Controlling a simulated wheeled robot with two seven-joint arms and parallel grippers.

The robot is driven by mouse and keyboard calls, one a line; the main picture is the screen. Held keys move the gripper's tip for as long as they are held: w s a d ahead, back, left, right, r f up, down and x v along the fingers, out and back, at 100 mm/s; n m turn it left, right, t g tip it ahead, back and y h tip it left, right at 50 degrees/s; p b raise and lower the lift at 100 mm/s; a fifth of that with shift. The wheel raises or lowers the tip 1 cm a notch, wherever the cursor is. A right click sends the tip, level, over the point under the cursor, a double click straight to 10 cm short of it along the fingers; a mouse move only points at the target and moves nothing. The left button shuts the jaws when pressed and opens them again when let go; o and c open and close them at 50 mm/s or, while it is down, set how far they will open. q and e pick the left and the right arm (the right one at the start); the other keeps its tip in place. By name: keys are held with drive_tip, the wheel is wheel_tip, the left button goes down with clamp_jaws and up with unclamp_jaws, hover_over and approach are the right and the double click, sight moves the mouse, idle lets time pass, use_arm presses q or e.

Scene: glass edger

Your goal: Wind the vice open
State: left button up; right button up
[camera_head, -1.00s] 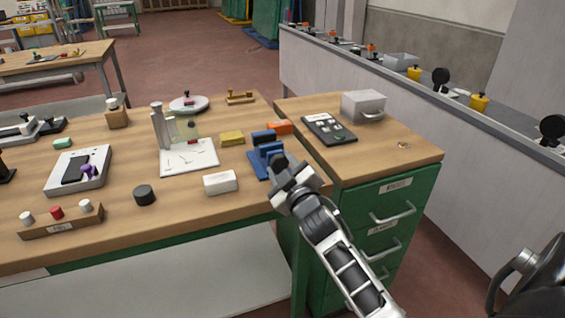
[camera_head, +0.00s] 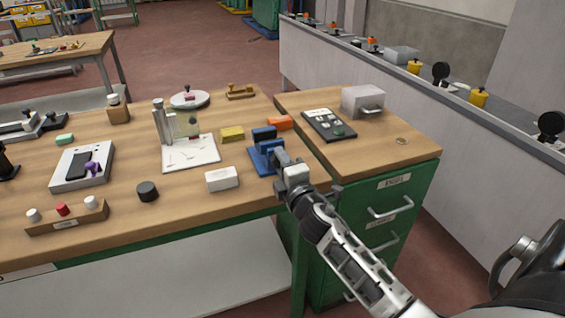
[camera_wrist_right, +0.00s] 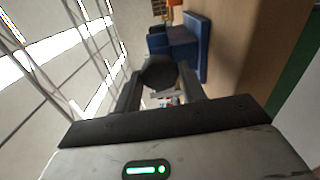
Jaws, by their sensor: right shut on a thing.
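The blue vice (camera_head: 262,157) sits at the right end of the wooden bench, near its front corner. My right gripper (camera_head: 281,160) is at the vice's front right side, and the arm comes in from the lower right. In the right wrist view, the gripper is shut on a dark round vice handle (camera_wrist_right: 158,72), which lies between the fingers. The blue vice body (camera_wrist_right: 183,45) shows just beyond it. The gripper hides most of the handle in the head view. My left gripper is not in view.
A white block (camera_head: 222,179) and a yellow block (camera_head: 232,134) lie left of the vice. An orange piece (camera_head: 279,122) lies behind it. A green drawer cabinet (camera_head: 385,215) stands close on the right, with a dark tray (camera_head: 328,125) and a grey box (camera_head: 363,101) on top.

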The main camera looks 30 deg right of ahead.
drive_tip(key=n, duration=0.4)
drive_tip(key=shift+n+p, duration=0.3)
drive_tip(key=shift+n, duration=0.1)
drive_tip(key=n, duration=1)
drive_tip(key=shift+n, duration=0.4)
drive_tip(key=n, duration=0.4)
drive_tip(key=shift+n, duration=0.3)
drive_tip(key=n, duration=0.5)
drive_tip(key=shift+d, duration=0.1)
drive_tip(key=n, duration=1.4)
